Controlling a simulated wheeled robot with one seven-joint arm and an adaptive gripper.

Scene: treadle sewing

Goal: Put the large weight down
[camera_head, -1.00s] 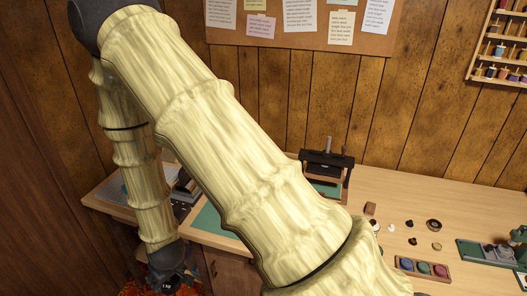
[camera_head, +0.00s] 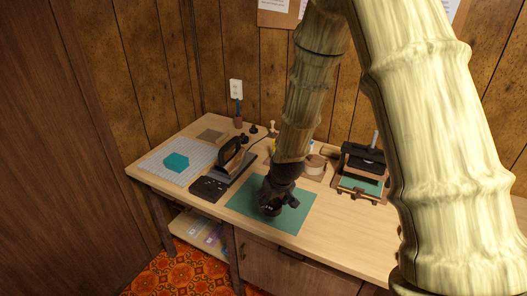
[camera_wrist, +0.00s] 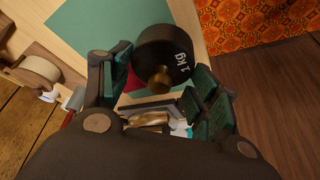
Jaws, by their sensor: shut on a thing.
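The large weight (camera_wrist: 163,50) is a black disc marked "1 kg" with a brass knob. It sits between the fingers of my gripper (camera_wrist: 158,85) in the wrist view, and the gripper is shut on it. In the head view my gripper (camera_head: 275,205) points down over the green cutting mat (camera_head: 300,214) on the table. Gripper and weight are both dark there, so I cannot tell whether the weight touches the mat. The mat also shows beyond the weight in the wrist view (camera_wrist: 90,25).
The table front right of the mat is clear.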

